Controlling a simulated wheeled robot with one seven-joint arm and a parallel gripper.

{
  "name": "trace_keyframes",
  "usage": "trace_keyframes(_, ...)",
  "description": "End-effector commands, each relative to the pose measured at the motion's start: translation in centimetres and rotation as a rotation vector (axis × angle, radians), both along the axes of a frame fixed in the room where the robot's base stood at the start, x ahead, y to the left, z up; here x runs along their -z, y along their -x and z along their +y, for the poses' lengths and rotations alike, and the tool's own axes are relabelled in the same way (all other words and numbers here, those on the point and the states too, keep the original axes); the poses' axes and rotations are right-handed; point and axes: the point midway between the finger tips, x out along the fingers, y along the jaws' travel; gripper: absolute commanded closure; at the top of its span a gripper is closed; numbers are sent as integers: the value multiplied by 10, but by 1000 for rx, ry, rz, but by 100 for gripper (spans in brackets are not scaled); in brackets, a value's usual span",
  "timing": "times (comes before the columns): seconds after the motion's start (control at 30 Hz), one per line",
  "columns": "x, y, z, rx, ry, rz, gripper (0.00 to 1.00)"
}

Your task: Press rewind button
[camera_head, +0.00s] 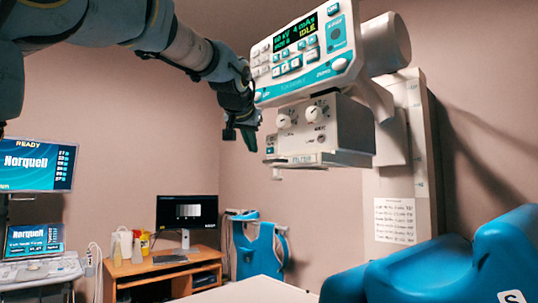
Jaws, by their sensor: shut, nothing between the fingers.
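The control panel (343,68) of an X-ray head hangs at the upper middle. I cannot read the button labels, so I cannot tell which one is rewind. My arm reaches in from the upper left. My gripper (241,137) is shut and empty, pointing down. It appears just left of the panel, below its lower left corner; I see no clear contact with a button.
Below the panel is a collimator box (340,128) with two knobs. A blue padded chair (450,262) fills the lower right. Monitors (36,166) stand at the left. A wooden desk (150,272) with a screen (187,211) stands at the back.

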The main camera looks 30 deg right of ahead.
Motion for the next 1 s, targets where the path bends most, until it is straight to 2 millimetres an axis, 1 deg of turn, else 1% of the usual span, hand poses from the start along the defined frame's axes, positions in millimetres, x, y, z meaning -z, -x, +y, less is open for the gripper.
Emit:
trace_keyframes(0.03,1,1,6,-3,1,0,100)
trace_keyframes(0.1,1,2,12,-2,1,-1,100)
trace_keyframes(0.3,0,4,22,-1,0,0,100)
trace_keyframes(1.0,0,4,22,-1,0,0,100)
